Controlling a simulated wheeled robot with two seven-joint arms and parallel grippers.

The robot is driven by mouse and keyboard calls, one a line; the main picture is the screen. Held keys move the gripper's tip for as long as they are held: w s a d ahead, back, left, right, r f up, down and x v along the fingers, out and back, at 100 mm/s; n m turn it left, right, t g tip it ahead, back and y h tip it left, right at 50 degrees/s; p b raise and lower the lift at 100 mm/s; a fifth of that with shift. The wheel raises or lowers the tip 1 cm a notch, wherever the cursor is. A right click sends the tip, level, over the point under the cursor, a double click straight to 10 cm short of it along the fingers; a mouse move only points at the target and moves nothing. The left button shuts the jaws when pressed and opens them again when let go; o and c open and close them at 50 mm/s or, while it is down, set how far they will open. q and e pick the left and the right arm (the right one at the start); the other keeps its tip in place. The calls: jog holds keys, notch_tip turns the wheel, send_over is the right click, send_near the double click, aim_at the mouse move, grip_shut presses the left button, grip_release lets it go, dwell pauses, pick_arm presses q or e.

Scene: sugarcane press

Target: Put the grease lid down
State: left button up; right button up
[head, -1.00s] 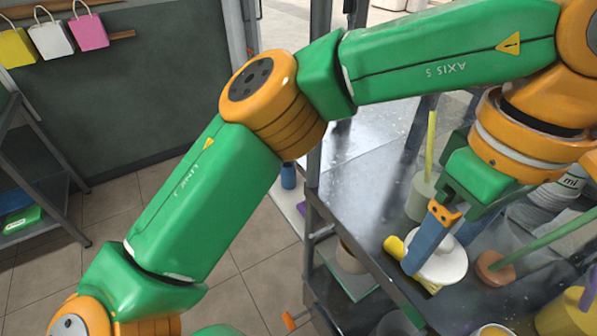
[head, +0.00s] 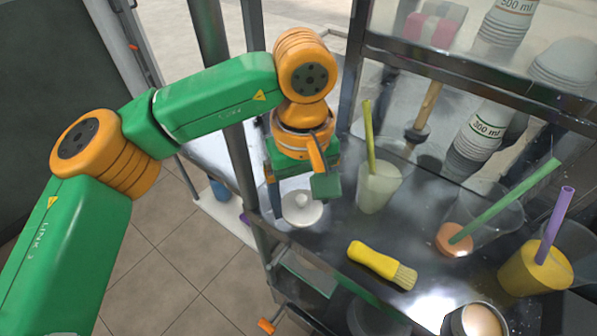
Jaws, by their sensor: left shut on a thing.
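The grease lid is a round white disc with a small knob (head: 302,213). My left gripper (head: 299,200) points down over it and is shut on it, a finger showing on either side. The lid is at the left end of the dark metal counter (head: 345,238), left of the cup with the yellow straw. I cannot tell whether it touches the counter. An open pot with pale contents (head: 481,321) is partly cut off at the bottom edge. My right gripper is not in view.
A yellow-handled brush (head: 379,262) lies front right of the lid. A cup with a yellow straw (head: 378,187) stands close on the right. A metal post (head: 238,165) rises close on the left. Cups with green and purple straws (head: 535,268) stand farther right.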

aim_at(300, 208)
pick_arm(q)
jog(key=shift+w+a+f, duration=0.1)
jog(key=shift+w+f, duration=0.2)
jog(key=shift+f, duration=0.65)
jog(key=shift+w+d+f, duration=0.1)
jog(key=shift+w+f, duration=0.15)
jog(key=shift+f, duration=0.65)
jog(key=shift+w+a+f, duration=0.1)
jog(key=shift+w+f, duration=0.2)
jog(key=shift+f, duration=0.65)
jog(key=o, duration=1.1)
notch_tip(300, 208, up, 12)
jog(key=shift+r+p, duration=0.2)
jog(key=shift+p, duration=0.1)
